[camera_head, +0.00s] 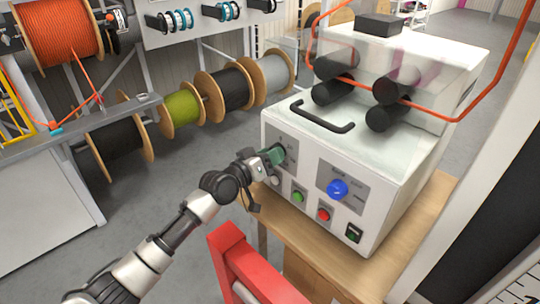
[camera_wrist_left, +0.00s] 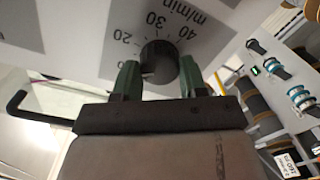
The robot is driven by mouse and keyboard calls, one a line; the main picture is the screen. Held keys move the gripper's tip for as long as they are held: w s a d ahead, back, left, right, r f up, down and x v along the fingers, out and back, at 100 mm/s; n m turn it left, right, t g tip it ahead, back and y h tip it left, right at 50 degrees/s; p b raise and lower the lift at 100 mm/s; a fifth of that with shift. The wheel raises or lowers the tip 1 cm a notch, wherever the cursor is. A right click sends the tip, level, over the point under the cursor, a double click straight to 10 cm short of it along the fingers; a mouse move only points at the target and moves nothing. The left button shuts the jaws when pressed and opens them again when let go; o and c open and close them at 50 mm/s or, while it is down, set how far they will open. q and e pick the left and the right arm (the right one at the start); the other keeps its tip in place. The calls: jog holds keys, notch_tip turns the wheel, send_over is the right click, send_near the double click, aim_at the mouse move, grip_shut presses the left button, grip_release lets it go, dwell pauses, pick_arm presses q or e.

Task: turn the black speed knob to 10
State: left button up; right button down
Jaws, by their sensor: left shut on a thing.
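The black speed knob (camera_wrist_left: 160,60) sits on the machine's pale grey dial plate, between the two green fingers of my left gripper (camera_wrist_left: 158,80) in the left wrist view. The fingers are shut on its sides. A small pale mark shows at the knob's lower left in that view. In the head view my left gripper (camera_head: 274,156) reaches the front panel of the white machine (camera_head: 420,165) and hides the knob. My right gripper is not in view.
On the same panel are a blue knob (camera_head: 337,189), a green button (camera_head: 299,196), a red button (camera_head: 323,214) and a dark switch (camera_head: 354,233). A black handle (camera_head: 322,117) is above. A red frame (camera_head: 240,262) stands close in front. Cable reels (camera_head: 181,107) line the back.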

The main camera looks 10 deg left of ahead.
pick_arm(q)
jog(key=shift+n, duration=0.8)
jog(key=o, duration=0.9)
jog(key=shift+a, duration=0.1)
jog(key=b+v, duration=0.1)
jog(key=v, duration=0.9)
jog(key=shift+s+a, duration=0.2)
jog(key=shift+s, duration=0.1)
